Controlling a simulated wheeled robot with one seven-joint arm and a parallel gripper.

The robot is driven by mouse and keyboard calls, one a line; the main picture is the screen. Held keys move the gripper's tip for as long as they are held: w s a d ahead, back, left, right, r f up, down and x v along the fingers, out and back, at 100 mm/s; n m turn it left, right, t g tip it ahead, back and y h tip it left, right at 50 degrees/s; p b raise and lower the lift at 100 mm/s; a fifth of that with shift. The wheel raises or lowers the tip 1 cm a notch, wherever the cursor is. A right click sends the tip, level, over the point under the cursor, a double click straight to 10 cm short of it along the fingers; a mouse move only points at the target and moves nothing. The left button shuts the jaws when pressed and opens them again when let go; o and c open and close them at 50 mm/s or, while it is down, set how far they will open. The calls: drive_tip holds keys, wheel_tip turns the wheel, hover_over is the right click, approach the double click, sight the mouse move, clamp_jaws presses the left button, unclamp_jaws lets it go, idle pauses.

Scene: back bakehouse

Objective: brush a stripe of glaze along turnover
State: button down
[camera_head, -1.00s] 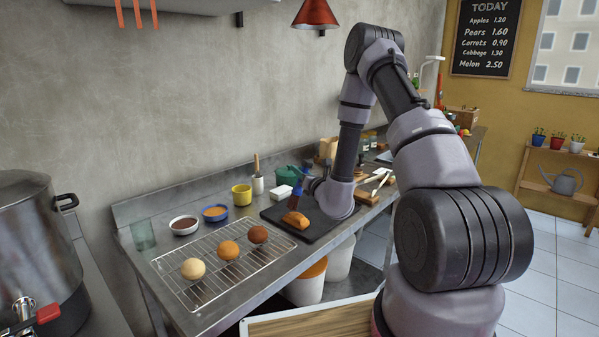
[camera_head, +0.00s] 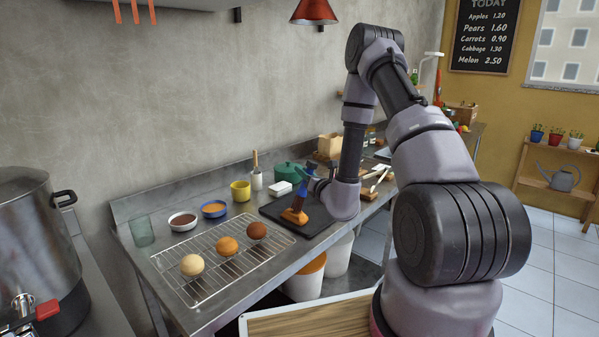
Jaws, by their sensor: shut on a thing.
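The turnover (camera_head: 292,216) is an orange-brown pastry lying on a dark board (camera_head: 318,222) on the steel bench. My gripper (camera_head: 311,184) is above the turnover, small and partly hidden by my arm. It is shut on a brush (camera_head: 300,202) with blue and orange-brown parts, held tilted. The brush's lower end meets the turnover in the picture; I cannot tell whether it touches or hangs just above. No stripe of glaze can be made out at this size.
A wire rack (camera_head: 210,279) with three round buns stands left of the board. Behind are a red-filled bowl (camera_head: 183,222), an orange-filled blue bowl (camera_head: 213,209), a yellow cup (camera_head: 240,191), a white block (camera_head: 279,189) and a green pot (camera_head: 289,172). Tools lie to the right.

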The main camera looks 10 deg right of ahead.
drive_tip(key=shift+w+a+f, duration=0.1)
drive_tip(key=shift+w+a, duration=0.25)
drive_tip(key=shift+w, duration=0.2)
drive_tip(key=shift+w+a+f, duration=0.1)
drive_tip(key=shift+w+a, duration=0.25)
drive_tip(key=shift+w, duration=0.2)
idle(1.3)
drive_tip(key=shift+r, duration=0.1)
drive_tip(key=shift+r, duration=3)
drive_tip(key=shift+r, duration=0.1)
wheel_tip(320, 180, up, 3)
drive_tip(key=shift+f, duration=0.1)
drive_tip(key=shift+f, duration=0.1)
